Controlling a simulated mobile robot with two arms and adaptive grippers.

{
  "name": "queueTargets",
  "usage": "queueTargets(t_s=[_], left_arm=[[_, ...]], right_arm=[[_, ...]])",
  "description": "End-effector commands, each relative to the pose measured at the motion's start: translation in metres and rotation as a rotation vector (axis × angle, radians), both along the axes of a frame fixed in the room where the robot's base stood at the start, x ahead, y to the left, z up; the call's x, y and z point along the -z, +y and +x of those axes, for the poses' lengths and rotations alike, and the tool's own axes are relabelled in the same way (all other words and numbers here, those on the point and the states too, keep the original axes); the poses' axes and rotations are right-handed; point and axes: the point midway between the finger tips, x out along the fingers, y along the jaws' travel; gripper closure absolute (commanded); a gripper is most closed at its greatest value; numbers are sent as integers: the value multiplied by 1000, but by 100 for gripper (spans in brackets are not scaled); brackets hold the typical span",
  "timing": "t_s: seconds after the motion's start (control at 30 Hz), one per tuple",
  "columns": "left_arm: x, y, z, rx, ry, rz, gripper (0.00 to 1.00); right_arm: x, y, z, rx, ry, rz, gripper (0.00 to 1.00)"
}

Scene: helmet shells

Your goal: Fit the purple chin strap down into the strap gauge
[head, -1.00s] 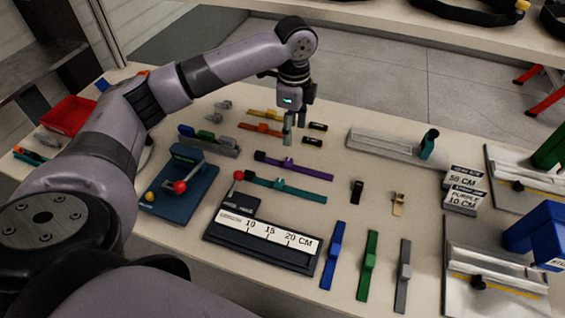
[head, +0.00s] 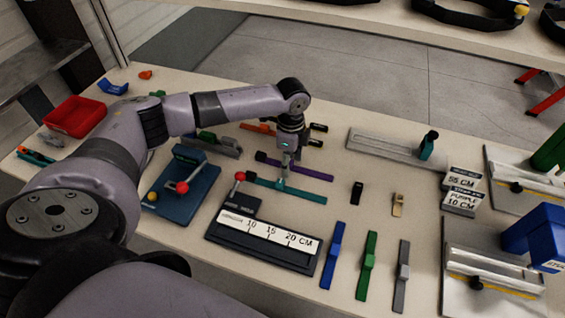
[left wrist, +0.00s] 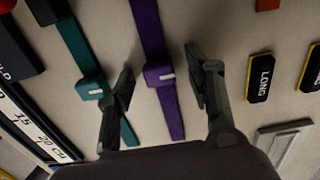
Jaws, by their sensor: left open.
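The purple chin strap (head: 315,174) lies flat on the table, its dark end piece (head: 261,156) to the left. My left gripper (head: 284,182) points down at the middle of this strap. In the left wrist view my open left gripper (left wrist: 160,85) has one finger on each side of the purple strap's buckle (left wrist: 158,75). I see no clear contact. The strap gauge (head: 262,256), a black block with a white 10-15-20 CM scale, lies nearer me, its slot apparently empty. My right gripper is not in view.
A teal strap (head: 300,193) lies close beside the purple one, near my left finger. Blue (head: 333,255), green (head: 368,265) and grey (head: 402,270) straps lie right of the gauge. A blue fixture with a red knob (head: 182,188) stands left. A card reads PURPLE 10 CM (head: 461,199).

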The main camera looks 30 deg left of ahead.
Motion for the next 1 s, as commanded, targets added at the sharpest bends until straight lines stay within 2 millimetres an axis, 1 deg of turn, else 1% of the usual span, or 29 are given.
queueTargets(t_s=[0.17, 0.87, 0.9, 1.0], left_arm=[[0, 0, 0, 0, 0, 0, 52], [0, 0, 0, 0, 0, -1, 98], [0, 0, 0, 0, 0, -1, 100], [0, 0, 0, 0, 0, -1, 100]], right_arm=[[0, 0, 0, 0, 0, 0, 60], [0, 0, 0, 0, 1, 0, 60], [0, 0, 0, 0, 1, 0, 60], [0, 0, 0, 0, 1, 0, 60]])
